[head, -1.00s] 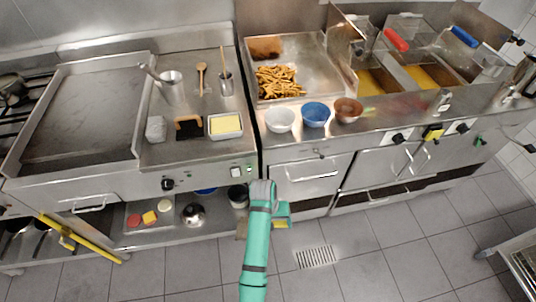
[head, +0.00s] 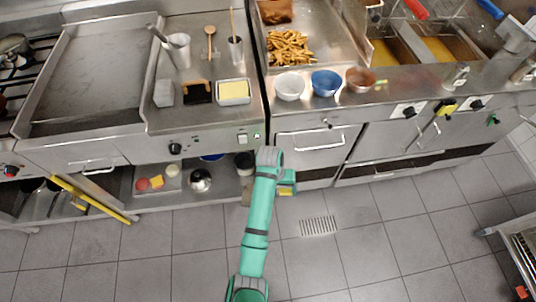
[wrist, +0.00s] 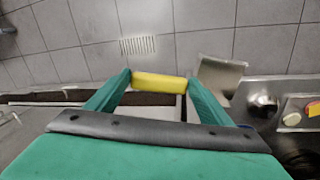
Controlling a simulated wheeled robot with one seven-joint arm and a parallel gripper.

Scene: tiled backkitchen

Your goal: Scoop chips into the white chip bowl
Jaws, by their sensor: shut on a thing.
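The white chip bowl (head: 290,87) stands upright on the counter, left of the blue bowl. No chips show in it. Golden chips (head: 290,47) lie heaped in the steel chip tray (head: 335,52) behind the bowls. My gripper (head: 286,191) hangs low in front of the counter, below the bowls and well away from them. In the wrist view my gripper (wrist: 159,82) is shut on a yellow handle (wrist: 160,82). A flat metal piece (wrist: 222,75) shows beside the right finger; its join to the handle is not visible.
A blue bowl (head: 326,82) and a brown bowl (head: 360,79) stand beside the white one. Fryers (head: 433,45) are at the right. A griddle (head: 90,75) is at the left. A butter container (head: 233,92) sits on the counter. The floor (head: 380,240) in front is mostly clear.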

